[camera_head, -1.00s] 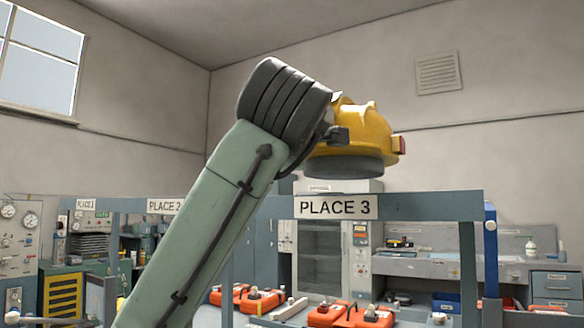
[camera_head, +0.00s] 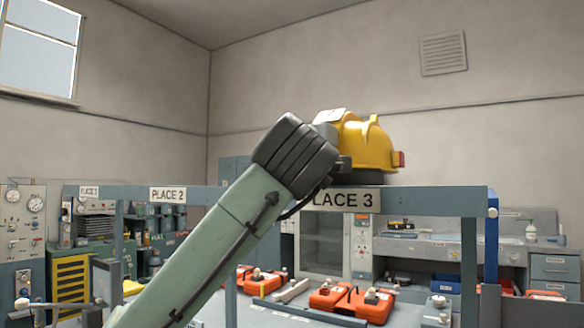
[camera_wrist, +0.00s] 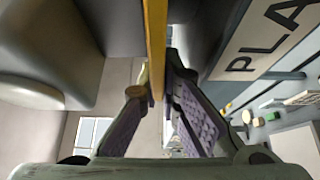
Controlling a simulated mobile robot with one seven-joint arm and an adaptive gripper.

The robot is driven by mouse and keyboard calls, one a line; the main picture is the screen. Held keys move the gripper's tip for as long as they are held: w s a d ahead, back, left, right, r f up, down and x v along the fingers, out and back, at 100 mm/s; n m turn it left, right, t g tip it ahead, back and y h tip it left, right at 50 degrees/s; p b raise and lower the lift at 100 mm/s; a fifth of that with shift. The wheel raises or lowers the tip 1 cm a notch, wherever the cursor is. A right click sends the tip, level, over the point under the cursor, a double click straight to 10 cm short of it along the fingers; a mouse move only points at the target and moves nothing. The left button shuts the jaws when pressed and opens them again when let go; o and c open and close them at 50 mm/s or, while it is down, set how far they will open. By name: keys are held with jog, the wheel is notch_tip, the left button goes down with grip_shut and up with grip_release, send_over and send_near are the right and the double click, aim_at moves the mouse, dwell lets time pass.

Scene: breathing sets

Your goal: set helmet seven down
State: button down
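A yellow helmet (camera_head: 366,147) with a dark lower part and a small red piece at its right side is just above or at the rail over the PLACE 3 sign (camera_head: 350,199). I cannot tell whether it touches the rail. No number on it is readable. In the wrist view the helmet shows edge-on as a thin yellow brim (camera_wrist: 156,40). My gripper (camera_wrist: 155,88) has its two padded fingers closed on either side of this brim. In the head view my arm hides the fingers. The PLACE 3 sign (camera_wrist: 265,40) is partly visible at the wrist view's upper right.
The grey-blue rail (camera_head: 430,201) runs across, with a PLACE 2 sign (camera_head: 168,194) to the left and a blue post (camera_head: 491,240) at the right end. Orange cases (camera_head: 352,301) lie on the bench below. A workbench (camera_head: 450,255) stands behind.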

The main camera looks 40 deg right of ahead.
jog(key=c, duration=2.1)
grip_release()
jog(key=b+v, duration=0.4)
jog(key=v, duration=0.8)
